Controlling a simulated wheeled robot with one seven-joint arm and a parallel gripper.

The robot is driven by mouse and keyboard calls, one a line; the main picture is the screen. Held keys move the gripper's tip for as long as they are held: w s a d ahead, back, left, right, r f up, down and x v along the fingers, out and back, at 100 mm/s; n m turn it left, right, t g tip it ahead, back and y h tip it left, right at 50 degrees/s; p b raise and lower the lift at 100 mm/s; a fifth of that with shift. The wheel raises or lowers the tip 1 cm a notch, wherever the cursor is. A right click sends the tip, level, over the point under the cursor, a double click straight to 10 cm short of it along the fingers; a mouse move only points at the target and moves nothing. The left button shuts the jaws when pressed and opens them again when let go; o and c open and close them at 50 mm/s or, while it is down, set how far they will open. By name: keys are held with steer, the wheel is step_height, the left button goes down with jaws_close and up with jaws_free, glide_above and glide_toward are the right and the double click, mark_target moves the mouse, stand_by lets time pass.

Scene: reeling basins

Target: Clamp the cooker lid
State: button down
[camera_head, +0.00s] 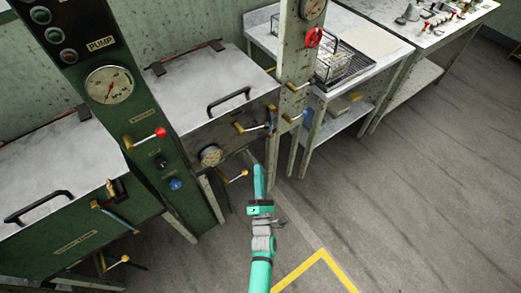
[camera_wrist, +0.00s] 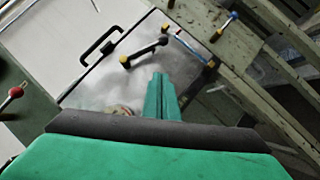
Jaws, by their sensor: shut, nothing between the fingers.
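The middle cooker has a grey metal lid (camera_head: 205,82) with a black bar handle (camera_head: 228,102); the lid looks closed. The handle also shows in the wrist view (camera_wrist: 100,46). My gripper (camera_head: 257,168) is shut and empty, in front of the cooker and apart from the lever. In the wrist view, its fingers (camera_wrist: 160,95) hide part of the cooker front.
A second lidded cooker (camera_head: 45,190) stands at left. A green pump column (camera_head: 130,110) with a red-knobbed lever (camera_head: 160,132) stands between them. A post (camera_head: 293,90) with a blue-knobbed lever stands right of the middle cooker. Benches stand at the back right; the floor at right is clear.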

steer(key=d+r+x, duration=0.1)
steer(key=d+x, duration=0.1)
steer(key=x, duration=1)
steer(key=shift+w+d+r, duration=0.15)
steer(key=shift+d+r, duration=0.05)
steer(key=shift+d, duration=0.05)
steer(key=shift+w+r+n, duration=0.1)
steer(key=shift+r+n, duration=0.05)
steer(key=shift+n, duration=0.15)
